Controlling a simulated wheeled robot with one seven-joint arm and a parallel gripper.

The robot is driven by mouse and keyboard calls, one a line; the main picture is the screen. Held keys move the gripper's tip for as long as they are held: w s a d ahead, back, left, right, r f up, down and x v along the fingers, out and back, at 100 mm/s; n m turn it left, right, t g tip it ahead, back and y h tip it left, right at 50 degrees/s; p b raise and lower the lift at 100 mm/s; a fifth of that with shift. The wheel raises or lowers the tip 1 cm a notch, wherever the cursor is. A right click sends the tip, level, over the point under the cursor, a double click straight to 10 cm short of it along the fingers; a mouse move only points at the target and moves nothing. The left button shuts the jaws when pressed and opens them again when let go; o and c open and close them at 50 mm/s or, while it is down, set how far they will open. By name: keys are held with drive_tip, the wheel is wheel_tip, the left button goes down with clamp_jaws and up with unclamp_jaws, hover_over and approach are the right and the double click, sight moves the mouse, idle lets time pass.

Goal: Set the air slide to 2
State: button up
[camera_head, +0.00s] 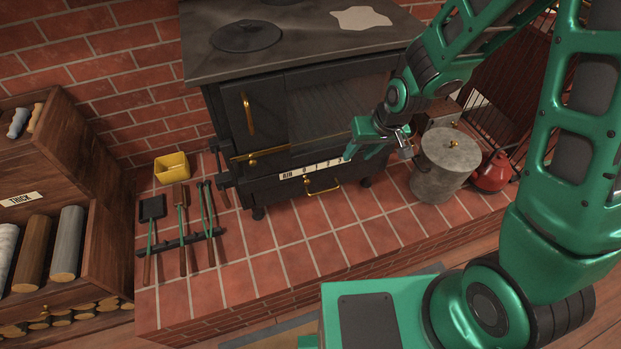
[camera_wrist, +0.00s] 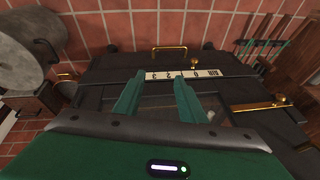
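The air slide's pale label strip (camera_head: 311,168) runs across the front of the black stove, marked AIR and then numbers from 0. It shows upside down in the wrist view (camera_wrist: 186,74), with 3 toward the left and AIR at the right. A small brass knob (camera_wrist: 194,64) sits at the strip's edge, roughly by the 0; it also shows below the strip in the head view (camera_head: 307,181). My gripper (camera_wrist: 157,90) is open and empty, its two green fingers apart before the strip's high-number end. In the head view my gripper (camera_head: 351,154) is near the strip's right end; contact cannot be told.
A brass drawer handle (camera_head: 323,188) hangs just below the strip. A brass bar handle (camera_head: 266,153) is above left. A grey lidded bin (camera_head: 445,165) and a red vessel (camera_head: 493,172) stand right of the stove. Fire tools (camera_head: 181,230) and a yellow box (camera_head: 171,167) lie left.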

drive_tip(key=n+y, duration=0.1)
drive_tip(key=y, duration=0.1)
approach(308, 180)
drive_tip(key=x, duration=0.8)
drive_tip(key=shift+a+f, duration=0.1)
drive_tip(key=shift+f, duration=0.15)
clamp_jaws()
